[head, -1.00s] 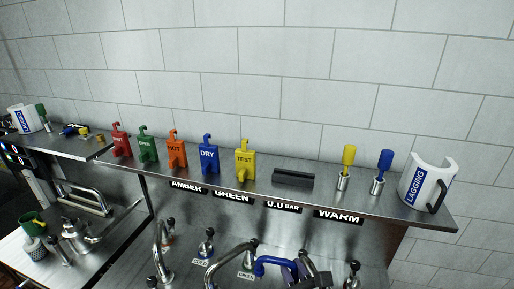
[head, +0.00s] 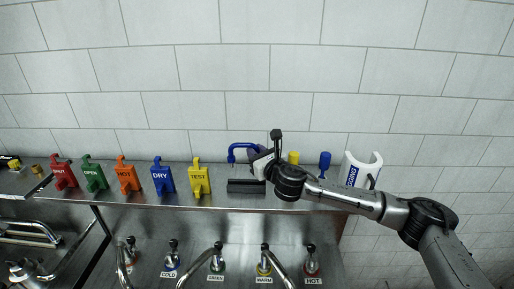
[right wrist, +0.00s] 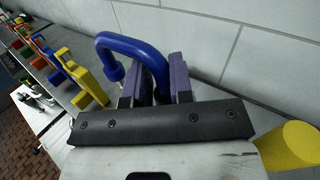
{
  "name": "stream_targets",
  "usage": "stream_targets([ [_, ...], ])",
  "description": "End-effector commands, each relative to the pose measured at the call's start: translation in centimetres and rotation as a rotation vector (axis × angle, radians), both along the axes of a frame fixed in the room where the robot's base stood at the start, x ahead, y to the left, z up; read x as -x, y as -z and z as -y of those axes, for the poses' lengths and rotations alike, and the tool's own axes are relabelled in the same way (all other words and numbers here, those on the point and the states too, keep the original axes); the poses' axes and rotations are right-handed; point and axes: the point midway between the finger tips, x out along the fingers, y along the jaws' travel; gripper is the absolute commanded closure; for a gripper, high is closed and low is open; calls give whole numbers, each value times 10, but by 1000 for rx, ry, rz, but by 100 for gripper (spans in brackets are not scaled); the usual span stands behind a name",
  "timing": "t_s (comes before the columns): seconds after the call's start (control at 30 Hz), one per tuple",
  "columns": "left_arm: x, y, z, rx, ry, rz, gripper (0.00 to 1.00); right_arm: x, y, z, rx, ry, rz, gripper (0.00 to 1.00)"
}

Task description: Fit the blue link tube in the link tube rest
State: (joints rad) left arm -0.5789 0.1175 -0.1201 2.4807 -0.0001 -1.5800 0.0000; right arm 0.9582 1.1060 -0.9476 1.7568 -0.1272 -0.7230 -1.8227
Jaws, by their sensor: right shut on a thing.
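The blue link tube (head: 240,148) is a bent, hook-shaped pipe held above the shelf, with one end hanging down at the left. My right gripper (head: 260,160) is shut on it. In the right wrist view, the purple fingers (right wrist: 158,78) clasp one leg of the blue tube (right wrist: 128,45), and the other leg hangs free to the left. A long dark block (head: 246,187), which looks like the link tube rest, lies on the shelf just below the tube. Tube and block appear apart. My left gripper is not in view.
Red, green, orange, blue and yellow tags (head: 199,178) stand along the shelf (head: 215,203) left of the block. A yellow-handled tool (head: 293,158), a blue-handled tool (head: 324,160) and the white lagging piece (head: 361,168) stand to the right, partly behind my arm. Several taps are below.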

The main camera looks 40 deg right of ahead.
Motion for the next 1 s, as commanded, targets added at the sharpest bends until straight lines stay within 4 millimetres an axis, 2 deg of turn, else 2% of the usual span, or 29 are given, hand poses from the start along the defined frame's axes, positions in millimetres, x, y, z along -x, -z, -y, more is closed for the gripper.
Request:
stream_targets([
  [0.53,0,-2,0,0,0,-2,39,0,-4,5,-1,6,-1,100],
  [0.8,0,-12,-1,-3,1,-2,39,2,-6,5,-17,14,-5,100],
  [1.0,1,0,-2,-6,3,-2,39,2,12,5,-19,14,-7,100],
])
